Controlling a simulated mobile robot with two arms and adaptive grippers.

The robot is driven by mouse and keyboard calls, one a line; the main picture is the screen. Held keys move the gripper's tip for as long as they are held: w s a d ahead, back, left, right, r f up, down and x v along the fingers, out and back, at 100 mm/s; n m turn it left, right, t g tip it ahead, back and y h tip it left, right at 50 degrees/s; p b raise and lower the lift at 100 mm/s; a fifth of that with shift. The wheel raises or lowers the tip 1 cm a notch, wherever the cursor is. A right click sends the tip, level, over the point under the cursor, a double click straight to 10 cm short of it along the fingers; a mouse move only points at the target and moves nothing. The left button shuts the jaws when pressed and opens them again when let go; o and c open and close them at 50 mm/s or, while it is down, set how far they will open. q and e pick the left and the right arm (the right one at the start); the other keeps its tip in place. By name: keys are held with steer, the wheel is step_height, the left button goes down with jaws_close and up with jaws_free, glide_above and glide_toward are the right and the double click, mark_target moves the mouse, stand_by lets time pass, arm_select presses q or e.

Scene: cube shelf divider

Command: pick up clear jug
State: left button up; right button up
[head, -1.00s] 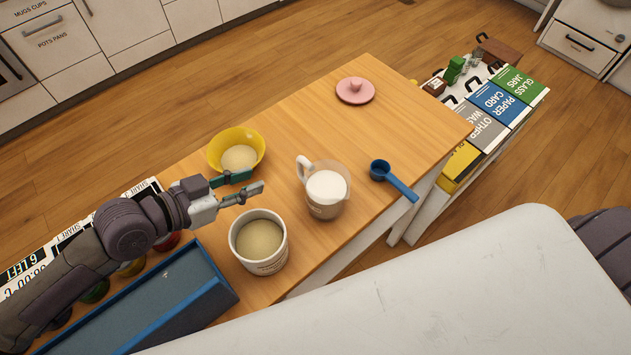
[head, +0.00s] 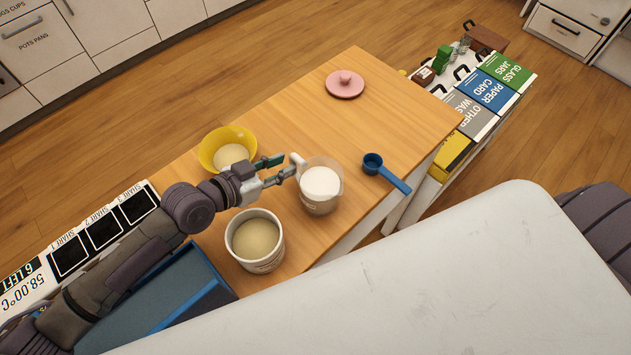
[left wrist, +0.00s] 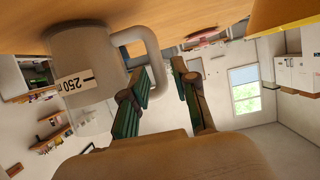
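The clear jug (head: 324,196) stands upright on the wooden counter in the head view, with white contents inside and its handle towards the left. My left gripper (head: 282,167) is open, with its fingertips close to the jug's handle. In the left wrist view the jug (left wrist: 88,85) fills the left side, with a "250 m" mark on it. Its handle (left wrist: 158,62) curves near the fingers of my left gripper (left wrist: 162,75), and I cannot tell whether they touch it. My right gripper is not in view.
A yellow bowl (head: 212,142) and a white tub (head: 244,264), both with beige contents, stand left of the jug. A blue scoop (head: 397,183) lies right of it. A pink lid (head: 345,90) lies at the back, with clear counter around it. A blue tray (head: 213,305) is in front.

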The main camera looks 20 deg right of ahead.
mark_target(290, 162)
arm_select(q)
steer(key=x, duration=0.3)
steer(key=shift+d+f+p, duration=0.1)
steer(key=shift+d+p, duration=0.25)
steer(key=shift+d, duration=0.05)
jaws_close()
